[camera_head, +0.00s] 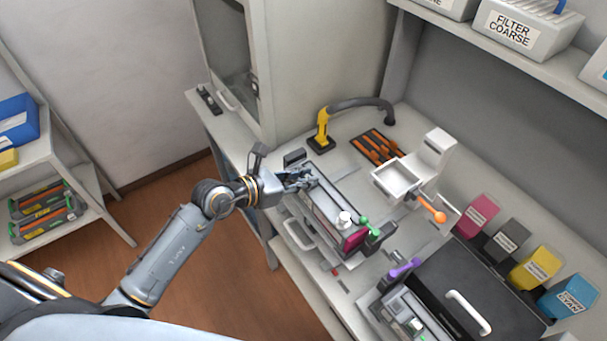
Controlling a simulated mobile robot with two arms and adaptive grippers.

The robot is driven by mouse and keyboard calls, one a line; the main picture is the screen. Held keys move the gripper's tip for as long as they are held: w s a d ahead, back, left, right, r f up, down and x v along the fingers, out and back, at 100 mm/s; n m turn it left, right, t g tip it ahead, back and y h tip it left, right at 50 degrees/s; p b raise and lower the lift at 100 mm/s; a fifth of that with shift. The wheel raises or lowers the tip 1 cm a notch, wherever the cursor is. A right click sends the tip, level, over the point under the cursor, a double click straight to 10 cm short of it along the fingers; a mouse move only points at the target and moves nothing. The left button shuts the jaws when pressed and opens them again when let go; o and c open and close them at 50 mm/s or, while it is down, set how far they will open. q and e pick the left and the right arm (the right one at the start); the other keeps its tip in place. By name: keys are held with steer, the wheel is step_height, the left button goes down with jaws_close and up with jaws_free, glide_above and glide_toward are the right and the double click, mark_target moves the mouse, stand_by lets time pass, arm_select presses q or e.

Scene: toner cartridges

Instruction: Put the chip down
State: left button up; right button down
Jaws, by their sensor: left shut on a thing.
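My left gripper (299,179) is over the left part of the workbench, at the far end of a long grey toner cartridge fixture (327,207). Its fingers are closed together on something small. I cannot make out the chip itself; the fingers hide it or it is too small to see. The fixture has a white knob (344,217), a magenta part (355,240) and green knobs (375,232) at its near end. A small dark block (294,157) sits just beyond the gripper. My right gripper is out of view.
A black case (470,290) is in front.

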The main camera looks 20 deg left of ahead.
arm_select(q)
steer(key=shift+f, duration=0.25)
steer(key=o, duration=0.7)
steer(key=shift+r, duration=0.1)
steer(key=shift+o, duration=0.2)
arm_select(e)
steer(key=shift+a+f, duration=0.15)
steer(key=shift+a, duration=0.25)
arm_select(q)
steer(key=shift+a+r, duration=0.1)
steer(key=shift+r, duration=0.1)
steer(key=b+v, duration=0.3)
steer(key=v, duration=0.9)
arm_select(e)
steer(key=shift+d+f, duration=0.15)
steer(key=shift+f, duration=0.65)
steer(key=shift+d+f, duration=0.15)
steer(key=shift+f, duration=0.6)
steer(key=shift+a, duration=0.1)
